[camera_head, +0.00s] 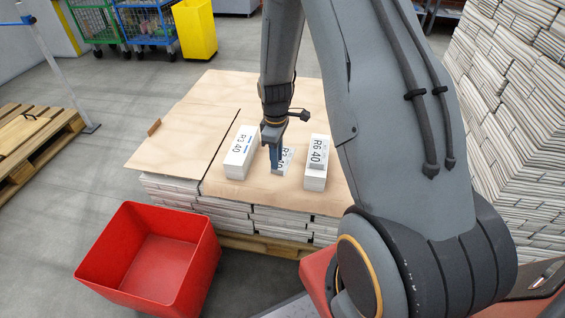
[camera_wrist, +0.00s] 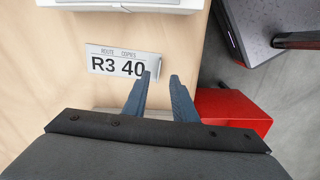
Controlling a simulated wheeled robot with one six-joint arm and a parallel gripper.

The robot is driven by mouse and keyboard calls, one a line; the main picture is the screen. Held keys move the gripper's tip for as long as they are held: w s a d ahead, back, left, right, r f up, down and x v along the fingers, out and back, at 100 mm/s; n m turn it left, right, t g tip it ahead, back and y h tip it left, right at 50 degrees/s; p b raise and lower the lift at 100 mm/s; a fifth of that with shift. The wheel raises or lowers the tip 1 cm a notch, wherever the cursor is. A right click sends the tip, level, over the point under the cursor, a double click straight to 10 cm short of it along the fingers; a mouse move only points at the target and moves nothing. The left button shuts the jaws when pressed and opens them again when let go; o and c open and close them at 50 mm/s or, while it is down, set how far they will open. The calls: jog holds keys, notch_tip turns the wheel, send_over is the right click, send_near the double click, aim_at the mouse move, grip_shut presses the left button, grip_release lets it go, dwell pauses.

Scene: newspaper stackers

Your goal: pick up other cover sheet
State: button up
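A white cover sheet marked R3 40 (camera_wrist: 115,61) lies on the tan cardboard (camera_wrist: 65,85) in the wrist view. In the head view this sheet (camera_head: 287,157) sits between two white bundles, partly hidden by my gripper. The left bundle (camera_head: 238,158) has a label that seems to read R3 40, and the right bundle (camera_head: 316,180) is marked R6 40. My gripper (camera_head: 276,166) points down over the sheet. In the wrist view its blue fingers (camera_wrist: 160,76) are apart with nothing held between them, close to the sheet's lower right corner.
The bundles stand on a cardboard-topped pallet of newspapers (camera_head: 281,222). A red bin (camera_head: 205,262) is on the floor at front left. Tall newspaper stacks (camera_head: 515,75) are at right. An empty-looking wooden pallet (camera_head: 30,140) and a yellow bin (camera_head: 196,30) stand farther off.

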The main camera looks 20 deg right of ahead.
jog(key=shift+f, duration=2.4)
jog(key=shift+c, duration=0.4)
grip_shut()
